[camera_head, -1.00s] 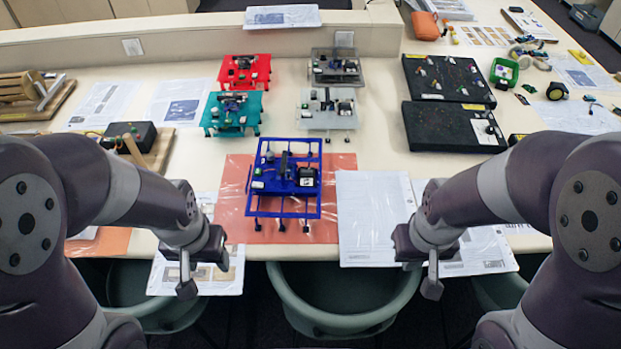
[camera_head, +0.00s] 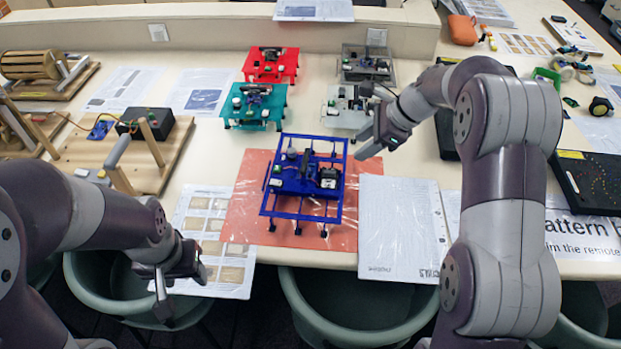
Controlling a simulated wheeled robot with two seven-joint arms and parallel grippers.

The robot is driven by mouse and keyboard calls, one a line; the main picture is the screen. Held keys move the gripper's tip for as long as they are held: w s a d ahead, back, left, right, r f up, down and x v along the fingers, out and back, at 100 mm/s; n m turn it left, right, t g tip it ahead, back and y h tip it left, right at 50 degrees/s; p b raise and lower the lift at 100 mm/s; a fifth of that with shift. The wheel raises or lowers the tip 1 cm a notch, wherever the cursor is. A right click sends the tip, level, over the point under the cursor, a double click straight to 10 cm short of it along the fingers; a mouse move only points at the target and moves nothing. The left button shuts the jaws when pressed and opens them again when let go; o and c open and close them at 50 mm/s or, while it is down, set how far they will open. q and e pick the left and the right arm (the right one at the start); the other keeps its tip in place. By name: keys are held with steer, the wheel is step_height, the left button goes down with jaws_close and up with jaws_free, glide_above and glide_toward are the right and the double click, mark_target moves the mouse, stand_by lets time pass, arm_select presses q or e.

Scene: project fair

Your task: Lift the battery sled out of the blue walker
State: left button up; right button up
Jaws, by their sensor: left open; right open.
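The blue walker (camera_head: 335,200) stands on an orange-red mat (camera_head: 247,205) near the table's front edge. Dark parts, a black box and a white piece sit on its deck. The battery sled seems to be among these, but I cannot tell which part it is. My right gripper (camera_head: 372,150) is open and empty, just right of and slightly beyond the walker's right rail, apart from it. My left gripper (camera_head: 178,292) is open and empty in front of the table edge, left of the walker and well apart from it.
Red (camera_head: 285,68), teal (camera_head: 270,103) and grey walkers stand behind the blue one. A wooden board with a black box (camera_head: 158,125) is at left. Papers (camera_head: 398,222) lie beside the mat. Green chairs (camera_head: 345,310) stand at the front edge. Black foam boards lie right, partly behind my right arm.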

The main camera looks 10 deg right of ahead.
mark_target(330, 172)
steer(key=shift+m, duration=0.3)
steer(key=x, duration=0.3)
steer(key=p+x, duration=0.1)
steer(key=x, duration=0.3)
steer(key=shift+s+a+f, duration=0.1)
steer(key=shift+s, duration=0.15)
steer(key=p+x, duration=0.1)
steer(key=x, duration=0.3)
steer(key=shift+a+f+p, duration=0.25)
steer(key=shift+p, duration=0.05)
steer(key=shift+w+f, duration=0.1)
steer(key=shift+f, duration=0.1)
arm_select(q)
steer(key=r, duration=0.2)
steer(key=shift+s+d+r, duration=0.1)
steer(key=shift+s+r, duration=0.25)
steer(key=shift+r, duration=0.05)
arm_select(e)
steer(key=shift+r, duration=0.1)
jaws_close()
